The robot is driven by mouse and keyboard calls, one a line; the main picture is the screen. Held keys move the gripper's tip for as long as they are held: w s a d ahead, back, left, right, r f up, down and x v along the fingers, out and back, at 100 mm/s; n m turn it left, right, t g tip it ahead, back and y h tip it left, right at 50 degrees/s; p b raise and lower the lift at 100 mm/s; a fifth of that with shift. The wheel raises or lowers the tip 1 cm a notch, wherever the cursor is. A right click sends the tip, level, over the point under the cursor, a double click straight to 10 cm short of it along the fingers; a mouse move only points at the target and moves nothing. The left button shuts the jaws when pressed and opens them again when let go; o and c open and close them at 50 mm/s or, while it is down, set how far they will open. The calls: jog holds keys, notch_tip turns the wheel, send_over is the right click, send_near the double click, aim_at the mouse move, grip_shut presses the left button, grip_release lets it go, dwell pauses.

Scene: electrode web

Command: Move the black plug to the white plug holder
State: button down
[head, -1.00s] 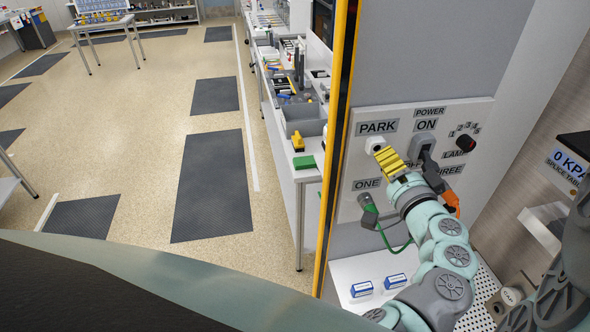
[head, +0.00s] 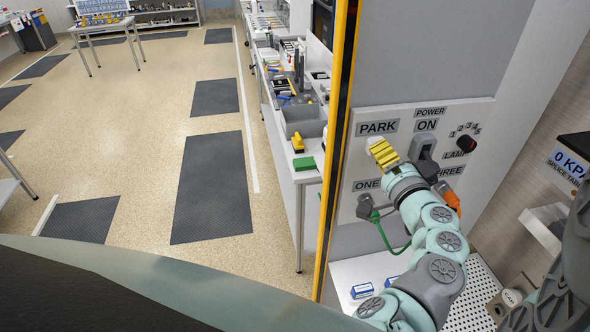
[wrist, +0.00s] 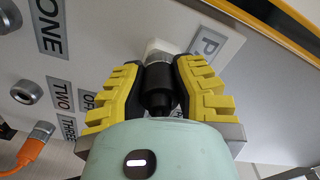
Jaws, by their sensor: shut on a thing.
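My gripper (head: 384,153) is at the panel, just below the PARK label, with its yellow fingers over the white plug holder (head: 371,142). In the wrist view my gripper (wrist: 158,88) is shut on the black plug (wrist: 159,92), with a finger on each side. The plug's grey front collar meets the white plug holder (wrist: 157,46). The plug lines up with the holder, but I cannot tell how deep it sits. In the head view my fingers hide the plug.
The grey panel (head: 480,150) carries a lever switch (head: 424,147) under ON and a LAMP knob (head: 466,144). A plug with a green cable (head: 383,235) is at ONE. An orange plug (head: 452,198) is at THREE. Blue-white boxes (head: 362,291) lie on the shelf below.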

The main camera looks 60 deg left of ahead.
jog(key=c, duration=0.8)
grip_release()
jog(key=shift+a, duration=0.1)
jog(key=shift+v, duration=3.8)
